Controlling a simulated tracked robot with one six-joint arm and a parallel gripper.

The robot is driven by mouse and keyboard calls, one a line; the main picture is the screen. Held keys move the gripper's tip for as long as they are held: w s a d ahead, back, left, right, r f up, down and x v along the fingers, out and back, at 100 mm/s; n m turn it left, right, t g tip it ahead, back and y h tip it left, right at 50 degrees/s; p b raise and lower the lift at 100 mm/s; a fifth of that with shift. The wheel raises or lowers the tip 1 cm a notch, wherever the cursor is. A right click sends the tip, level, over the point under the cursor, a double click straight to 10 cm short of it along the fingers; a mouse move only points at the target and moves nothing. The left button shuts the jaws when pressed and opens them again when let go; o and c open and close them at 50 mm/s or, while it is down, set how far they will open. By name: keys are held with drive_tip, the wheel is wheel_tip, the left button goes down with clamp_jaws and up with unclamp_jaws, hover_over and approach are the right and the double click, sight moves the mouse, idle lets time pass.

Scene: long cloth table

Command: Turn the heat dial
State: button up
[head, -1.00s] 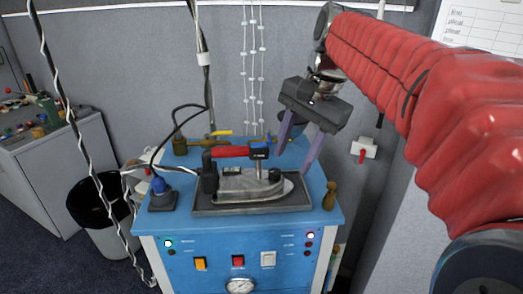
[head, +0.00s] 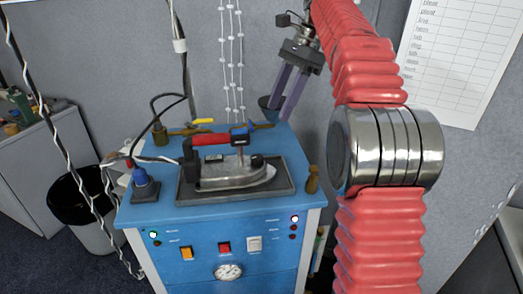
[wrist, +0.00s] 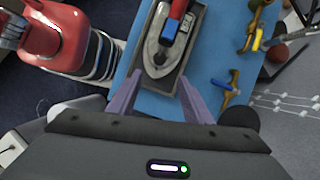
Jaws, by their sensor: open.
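A grey iron (head: 225,178) with a red handle (head: 210,140) and a blue block at its end lies on a dark tray (head: 285,183) on the blue table. A small dark round knob (head: 257,160), which looks like the heat dial, sits near the iron's nose; its marking is too small to read. In the wrist view the iron (wrist: 153,70) and its dark knob (wrist: 160,58) lie beyond the fingertips. My gripper (head: 279,112) is open and empty, above and behind the iron, apart from it. Its purple fingers also show in the wrist view (wrist: 162,79).
A brown wooden figure (head: 312,180) stands at the right edge. Brass fittings with a yellow lever (head: 203,122) lie behind the iron. A blue-topped holder (head: 141,183) and cables stand left. Bead strings (head: 230,60) hang behind.

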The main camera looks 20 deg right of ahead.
sight(258, 156)
drive_tip(key=shift+f, duration=0.1)
drive_tip(key=shift+x, duration=6.8)
drive_tip(key=shift+c, duration=0.3)
drive_tip(key=c, duration=1)
drive_tip(key=shift+w+n, duration=0.1)
drive_tip(key=shift+n, duration=0.3)
drive_tip(key=n+g, duration=0.1)
drive_tip(key=n, duration=0.2)
drive_tip(key=shift+w+h, duration=0.2)
drive_tip(key=shift+h, duration=0.1)
drive_tip(key=n+g, duration=0.1)
drive_tip(key=n, duration=0.1)
drive_tip(key=n+h, duration=0.1)
drive_tip(key=n, duration=0.2)
drive_tip(key=shift+w+a+g, duration=0.15)
drive_tip(key=shift+g, duration=0.25)
